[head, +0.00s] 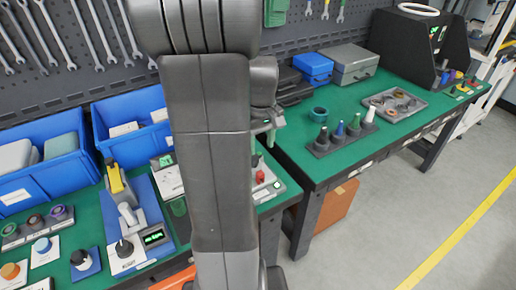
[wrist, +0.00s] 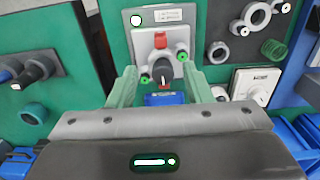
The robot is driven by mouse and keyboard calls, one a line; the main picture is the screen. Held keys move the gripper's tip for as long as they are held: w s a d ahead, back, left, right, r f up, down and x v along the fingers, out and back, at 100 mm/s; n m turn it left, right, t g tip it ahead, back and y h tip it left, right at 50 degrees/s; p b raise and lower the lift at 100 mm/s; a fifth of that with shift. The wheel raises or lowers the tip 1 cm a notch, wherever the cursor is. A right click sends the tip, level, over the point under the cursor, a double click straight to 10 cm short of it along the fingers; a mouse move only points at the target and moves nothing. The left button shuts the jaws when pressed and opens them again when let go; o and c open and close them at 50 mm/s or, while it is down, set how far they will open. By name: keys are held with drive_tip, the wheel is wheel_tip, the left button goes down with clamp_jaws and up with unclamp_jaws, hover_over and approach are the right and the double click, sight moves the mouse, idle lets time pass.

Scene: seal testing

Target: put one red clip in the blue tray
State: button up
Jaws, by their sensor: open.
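My gripper (wrist: 162,78) is open, its two green fingers reaching over a small grey panel (wrist: 147,27) in the wrist view. Small red pieces, possibly the red clips, sit on the panel: one at its upper middle (wrist: 160,40) and others beside a black knob (wrist: 162,71). Nothing is held between the fingers. A small blue piece (wrist: 163,99) shows low between them, partly hidden by my gripper; I cannot tell whether it is the blue tray. In the head view a red piece (head: 260,176) shows beside my arm, which hides most of my gripper.
Blue bins (head: 14,198) stand at the left against the pegboard. A blue-based tester (head: 145,205) stands in front. On the right bench are a rack of coloured cones (head: 340,142), a grey tray of rings (head: 412,115) and a blue box (head: 313,66). Floor is clear at right.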

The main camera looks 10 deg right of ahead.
sight(261, 173)
wheel_tip(261, 173, down, 13)
drive_tip(key=shift+f, duration=0.2)
idle(0.4)
drive_tip(key=shift+r, duration=0.1)
clamp_jaws()
